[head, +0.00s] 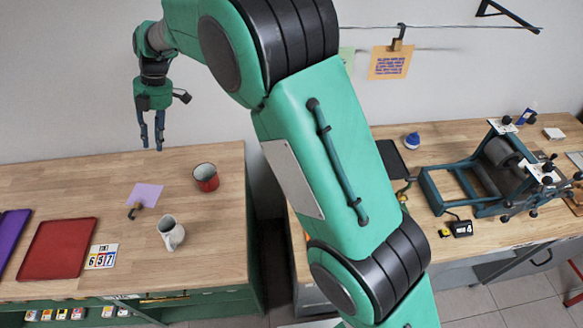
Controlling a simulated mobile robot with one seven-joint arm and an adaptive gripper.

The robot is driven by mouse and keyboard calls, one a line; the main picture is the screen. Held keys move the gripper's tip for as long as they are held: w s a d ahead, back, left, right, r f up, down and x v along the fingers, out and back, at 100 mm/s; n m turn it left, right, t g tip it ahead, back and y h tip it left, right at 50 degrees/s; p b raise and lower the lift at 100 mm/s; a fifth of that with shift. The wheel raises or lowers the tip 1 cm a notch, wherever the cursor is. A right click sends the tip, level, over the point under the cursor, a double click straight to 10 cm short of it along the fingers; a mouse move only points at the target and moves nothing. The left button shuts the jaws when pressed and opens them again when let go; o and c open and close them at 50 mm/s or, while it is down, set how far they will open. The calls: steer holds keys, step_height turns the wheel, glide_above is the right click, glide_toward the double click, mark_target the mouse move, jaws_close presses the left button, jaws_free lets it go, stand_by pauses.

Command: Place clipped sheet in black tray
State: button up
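A lilac sheet (147,194) lies on the left wooden table, with a small brown and dark clip (135,210) at its lower edge. An orange printed sheet (390,66) hangs from a clip (398,40) on the wall wire. A black tray (392,160) lies on the right table, partly hidden behind my arm. My gripper (152,147) points down with its two fingers apart and nothing between them. In the picture it is above the lilac sheet, clear of it.
A red mug (206,177), a white jug (171,233), a red tray (58,250), a purple tray (10,232) and a number card (102,256) are on the left table. A green-framed press (490,175) fills much of the right table. A gap separates the tables.

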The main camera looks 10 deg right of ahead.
steer(key=s+d+r+m+t, duration=0.1)
steer(key=s+d+r+m, duration=0.25)
steer(key=d+r, duration=0.45)
steer(key=s+d+r+m+t, duration=0.25)
steer(key=d+r+m, duration=0.2)
steer(key=d, duration=0.75)
steer(key=s+d+r+m+t, duration=0.1)
steer(key=s+d+r+m, duration=0.35)
steer(key=d, duration=0.65)
steer(key=s+d+f+m+t+h, duration=0.2)
steer(key=s+d+m+t+h, duration=0.1)
steer(key=s+d+m, duration=1.2)
steer(key=s+d, duration=0.7)
steer(key=s, duration=0.1)
steer(key=shift+s+d+f, duration=0.2)
steer(key=shift+s+d, duration=0.05)
steer(key=shift+s, duration=0.15)
steer(key=shift+w+r, duration=0.1)
